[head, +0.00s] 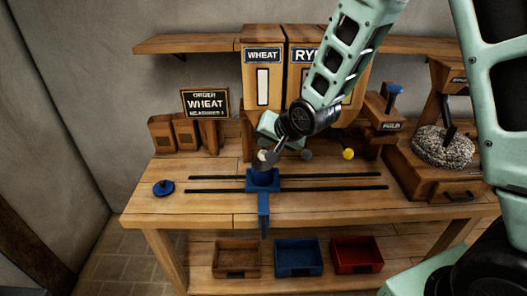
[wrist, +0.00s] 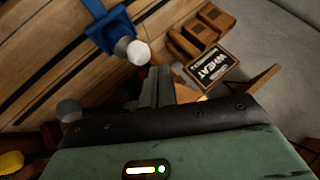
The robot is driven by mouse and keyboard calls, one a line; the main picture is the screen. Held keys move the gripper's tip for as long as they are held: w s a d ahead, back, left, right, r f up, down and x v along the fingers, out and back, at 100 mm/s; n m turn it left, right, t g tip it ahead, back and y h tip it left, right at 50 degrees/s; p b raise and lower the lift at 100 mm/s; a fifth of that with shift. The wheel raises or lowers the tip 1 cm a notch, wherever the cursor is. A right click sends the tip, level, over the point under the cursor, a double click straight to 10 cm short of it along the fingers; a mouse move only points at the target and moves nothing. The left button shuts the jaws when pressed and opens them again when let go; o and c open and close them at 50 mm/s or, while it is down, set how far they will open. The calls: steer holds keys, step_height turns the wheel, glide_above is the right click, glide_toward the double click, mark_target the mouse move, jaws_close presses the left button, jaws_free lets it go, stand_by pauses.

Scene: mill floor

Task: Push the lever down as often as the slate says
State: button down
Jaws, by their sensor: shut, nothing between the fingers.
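The slate (head: 205,103) stands at the back left of the bench and reads ORDER, WHEAT and a small line starting MEASURES; its number is hard to read. It also shows in the wrist view (wrist: 212,68). A pale round lever knob (wrist: 138,52) lies just beyond my fingertips in the wrist view, in line with the WHEAT bin (head: 263,80) in the head view. My gripper (head: 268,156) is shut and empty, close to this knob; I cannot tell whether they touch. A grey knob (head: 306,154) and a yellow knob (head: 348,153) are to the right.
A blue carriage (head: 263,180) sits on two dark rails below the pale knob. A blue disc (head: 163,188) lies at left. The RYE bin (head: 302,62) is partly behind my arm. A stone mill (head: 443,148) stands at right. Coloured trays (head: 298,272) are on the lower shelf.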

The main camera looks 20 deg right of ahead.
steer(key=shift+f, duration=0.3)
steer(key=shift+f+b, duration=2.4)
steer(key=shift+f, duration=0.2)
stand_by(2.2)
steer(key=shift+r, duration=0.2)
stand_by(0.4)
steer(key=shift+r+p, duration=2.3)
steer(key=shift+r, duration=0.55)
steer(key=shift+r+p, duration=1.85)
steer(key=shift+r, duration=0.65)
